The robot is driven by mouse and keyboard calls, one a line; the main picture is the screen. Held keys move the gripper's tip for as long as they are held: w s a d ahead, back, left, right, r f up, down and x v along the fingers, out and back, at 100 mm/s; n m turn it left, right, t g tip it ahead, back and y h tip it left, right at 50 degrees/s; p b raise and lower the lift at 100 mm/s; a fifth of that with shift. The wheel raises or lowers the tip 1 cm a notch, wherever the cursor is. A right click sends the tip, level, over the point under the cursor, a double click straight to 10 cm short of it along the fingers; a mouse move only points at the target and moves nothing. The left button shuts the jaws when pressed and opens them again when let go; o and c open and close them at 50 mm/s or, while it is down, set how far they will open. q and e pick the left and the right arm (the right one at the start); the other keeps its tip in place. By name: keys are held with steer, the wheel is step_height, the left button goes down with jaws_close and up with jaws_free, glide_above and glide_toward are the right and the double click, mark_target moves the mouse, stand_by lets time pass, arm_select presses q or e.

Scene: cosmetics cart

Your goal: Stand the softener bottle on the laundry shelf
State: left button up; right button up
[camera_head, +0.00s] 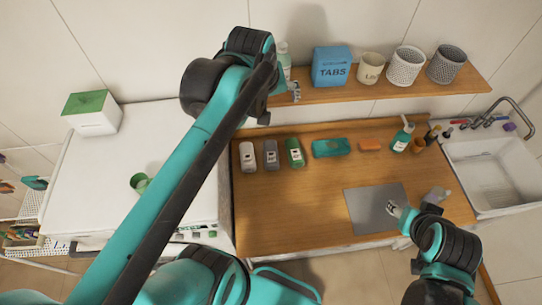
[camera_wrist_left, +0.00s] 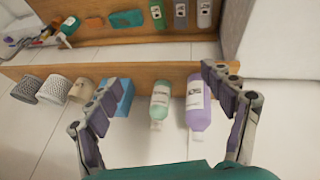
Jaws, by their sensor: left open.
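A purple bottle with a white label (camera_wrist_left: 199,112), which may be the softener, appears to stand upright on the wooden wall shelf (camera_wrist_left: 140,71) near its end. A pale green bottle (camera_wrist_left: 160,100) stands beside it with a small gap; it also shows in the head view, partly behind my arm (camera_head: 283,58). The head view hides the purple bottle behind my left arm. My left gripper (camera_head: 279,103) is open in front of the shelf. In the left wrist view its fingers (camera_wrist_left: 163,80) frame both bottles, with no clear grip. My right gripper (camera_head: 415,202) appears open and empty over the counter.
The shelf also holds a blue TABS box (camera_head: 331,66), a cream cup (camera_head: 371,68) and two patterned baskets. Several bottles, a teal sponge (camera_head: 332,148) and a pump bottle (camera_head: 403,135) line the counter's back. A sink (camera_head: 490,170) is at right, a white-topped unit (camera_head: 110,165) at left.

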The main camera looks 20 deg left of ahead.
arm_select(q)
steer(key=s+d+f+m+t, duration=0.1)
steer(key=s+d+f+m, duration=0.2)
steer(key=s+f+m, duration=0.4)
step_height(320, 180, down, 4)
steer(key=shift+s+d+r+t, duration=0.1)
steer(key=shift+s+d+t, duration=0.3)
steer(key=shift+s, duration=0.65)
steer(key=shift+a, duration=0.1)
step_height(320, 180, down, 39)
steer(key=b, duration=3.8)
steer(key=shift+r+b, duration=0.2)
steer(key=shift+b, duration=0.15)
